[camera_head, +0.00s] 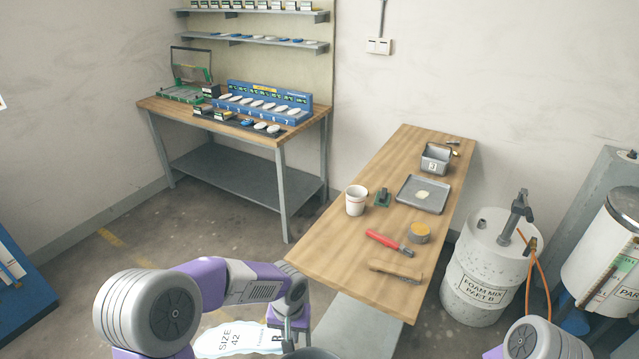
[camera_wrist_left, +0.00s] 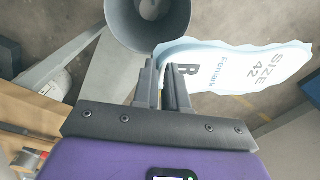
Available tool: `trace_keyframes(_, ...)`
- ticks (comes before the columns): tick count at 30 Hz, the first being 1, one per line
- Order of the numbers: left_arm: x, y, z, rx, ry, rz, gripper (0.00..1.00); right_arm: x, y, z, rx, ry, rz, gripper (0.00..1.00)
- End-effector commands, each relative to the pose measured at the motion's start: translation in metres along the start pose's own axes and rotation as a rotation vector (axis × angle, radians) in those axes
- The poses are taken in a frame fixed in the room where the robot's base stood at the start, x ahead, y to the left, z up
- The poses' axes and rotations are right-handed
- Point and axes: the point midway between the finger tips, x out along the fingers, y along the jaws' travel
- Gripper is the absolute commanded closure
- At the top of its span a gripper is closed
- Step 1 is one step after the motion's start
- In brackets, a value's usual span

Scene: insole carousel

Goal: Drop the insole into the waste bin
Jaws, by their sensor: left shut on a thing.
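The insole (camera_head: 238,338) is a flat white sheet with pale blue edges, marked "SIZE 42" and "R". It also shows in the wrist view (camera_wrist_left: 235,68), reaching right from my fingers. My left gripper (camera_head: 289,336) is shut on the insole's edge; its two fingers show in the wrist view (camera_wrist_left: 164,82). A grey round open container (camera_wrist_left: 148,45), which looks like the waste bin, stands below and beside the fingers. Only its rim (camera_head: 310,353) shows at the bottom of the head view. Most of the insole is beside the bin's opening. My right gripper is out of view.
A wooden bench (camera_head: 330,250) stands ahead with a cup (camera_head: 356,200), a red-handled tool (camera_head: 382,239), a tin (camera_head: 419,233), and a grey tray (camera_head: 436,205). A white drum (camera_head: 478,285) stands to its right. A second table (camera_head: 160,104) with an insole rack stands at the back left.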

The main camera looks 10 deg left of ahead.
Motion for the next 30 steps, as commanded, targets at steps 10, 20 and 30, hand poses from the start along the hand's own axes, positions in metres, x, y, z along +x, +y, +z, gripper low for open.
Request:
trace_keyframes(10,0.175,0.102,-0.04,-0.228,-0.001,-0.005,1.0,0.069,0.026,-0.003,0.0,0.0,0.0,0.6)
trace_keyframes(20,0.248,0.149,-0.04,-0.36,-0.005,0.012,1.0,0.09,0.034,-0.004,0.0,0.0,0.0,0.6)
trace_keyframes(30,0.273,0.151,-0.04,-0.369,-0.006,0.013,1.0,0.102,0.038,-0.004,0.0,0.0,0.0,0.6)
